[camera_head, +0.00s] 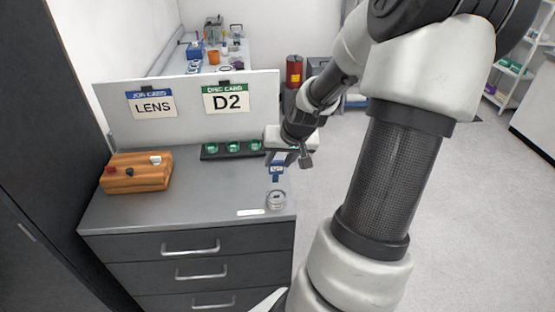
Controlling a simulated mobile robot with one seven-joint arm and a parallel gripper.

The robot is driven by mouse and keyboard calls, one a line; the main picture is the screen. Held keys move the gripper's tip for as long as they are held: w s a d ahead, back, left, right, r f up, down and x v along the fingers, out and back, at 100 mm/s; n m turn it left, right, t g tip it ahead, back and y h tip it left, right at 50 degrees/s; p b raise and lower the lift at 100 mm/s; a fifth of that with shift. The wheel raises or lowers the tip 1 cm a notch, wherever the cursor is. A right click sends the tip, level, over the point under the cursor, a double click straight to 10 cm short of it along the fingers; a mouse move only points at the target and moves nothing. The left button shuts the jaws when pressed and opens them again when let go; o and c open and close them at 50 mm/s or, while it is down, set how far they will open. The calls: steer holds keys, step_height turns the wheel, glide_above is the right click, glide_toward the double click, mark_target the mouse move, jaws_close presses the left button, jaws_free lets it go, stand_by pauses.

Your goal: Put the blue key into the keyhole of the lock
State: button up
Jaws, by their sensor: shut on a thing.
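My gripper (285,157) reaches over the right end of the grey bench top and points down. It is shut on the blue key (277,168), which hangs below the fingers with its tip downward. A small round silver piece (276,200), which looks like the lock, sits on the bench near its front right corner. The key is above it in the picture, and a gap shows between them. The keyhole is too small to make out.
A wooden block with several coloured knobs (136,176) stands at the left. A black tray (211,155) with green round pieces lies at the back. A panel (188,90) with LENS and D2 cards rises behind. A white strip (250,212) lies left of the silver piece.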

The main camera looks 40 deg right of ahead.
mark_target(277, 180)
steer(key=shift+f+b, duration=2.8)
steer(key=shift+b, duration=0.05)
steer(key=shift+f, duration=0.3)
steer(key=shift+f, duration=0.3)
steer(key=shift+a+r+p, duration=0.1)
steer(key=shift+r+p, duration=0.2)
steer(key=shift+p, duration=0.05)
steer(key=shift+w, duration=0.1)
steer(key=shift+f, duration=0.15)
steer(key=shift+r+p, duration=0.35)
steer(key=shift+p, duration=0.25)
steer(key=shift+c, duration=0.2)
steer(key=shift+p, duration=0.3)
stand_by(0.4)
steer(key=shift+f, duration=0.35)
